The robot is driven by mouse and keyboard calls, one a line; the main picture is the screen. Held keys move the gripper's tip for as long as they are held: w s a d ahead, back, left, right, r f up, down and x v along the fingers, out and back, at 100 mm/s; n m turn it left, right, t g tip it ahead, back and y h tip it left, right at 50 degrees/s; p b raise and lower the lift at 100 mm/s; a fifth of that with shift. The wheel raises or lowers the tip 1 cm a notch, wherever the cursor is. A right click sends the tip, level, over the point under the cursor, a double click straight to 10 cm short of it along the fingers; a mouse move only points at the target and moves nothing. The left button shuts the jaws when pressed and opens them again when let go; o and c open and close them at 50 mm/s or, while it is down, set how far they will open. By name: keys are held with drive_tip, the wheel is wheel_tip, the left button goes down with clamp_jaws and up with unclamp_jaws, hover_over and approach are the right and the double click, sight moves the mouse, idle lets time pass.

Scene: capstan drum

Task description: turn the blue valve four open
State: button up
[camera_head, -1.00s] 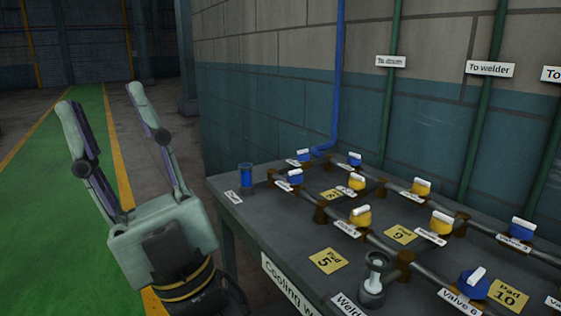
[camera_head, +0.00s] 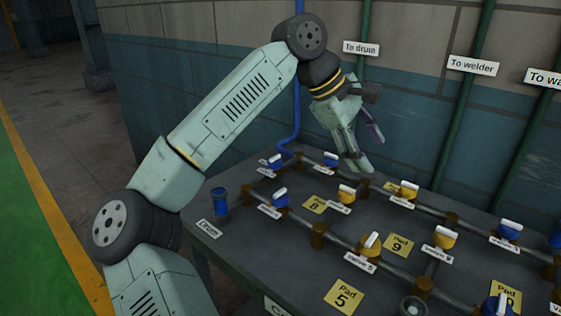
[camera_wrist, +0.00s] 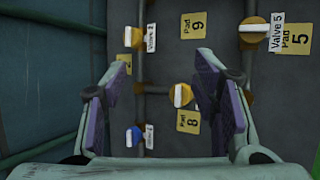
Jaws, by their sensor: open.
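Several blue valves with white handles are on the bench; I cannot read which is number four. In the head view one blue valve (camera_head: 331,160) is in the back row, one (camera_head: 279,198) is front left, and one (camera_head: 275,162) is back left. Others (camera_head: 510,230) are at the right. My gripper (camera_head: 364,152) is open and empty, above the back of the bench, pointing down. The wrist view shows its two fingers apart (camera_wrist: 165,65), with a blue valve (camera_wrist: 134,137) below at lower left and touching neither finger.
Yellow valves (camera_head: 346,194) and (camera_head: 370,245) stand among the pipes. A blue cup-like piece (camera_head: 219,198) stands at the bench's left corner. The brick wall (camera_head: 230,90) and green upright pipes (camera_head: 358,85) are close behind my gripper. Open floor lies left.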

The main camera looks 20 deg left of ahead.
drive_tip(key=a+f+g+y, duration=0.15)
drive_tip(key=a+y, duration=0.25)
drive_tip(key=a, duration=0.4)
drive_tip(key=n+g+y+p, duration=0.1)
drive_tip(key=g+y, duration=0.1)
drive_tip(key=y, duration=0.1)
approach(280, 191)
drive_tip(key=shift+t, duration=0.25)
drive_tip(key=f, duration=0.3)
drive_tip(key=f+p, duration=0.1)
drive_tip(key=f, duration=0.2)
drive_tip(key=f+p, duration=0.1)
drive_tip(key=f, duration=0.2)
drive_tip(key=shift+s+a, duration=0.15)
drive_tip(key=shift+s, duration=0.1)
drive_tip(key=shift+f, duration=0.35)
drive_tip(key=shift+c, duration=0.3)
drive_tip(key=c, duration=1.1)
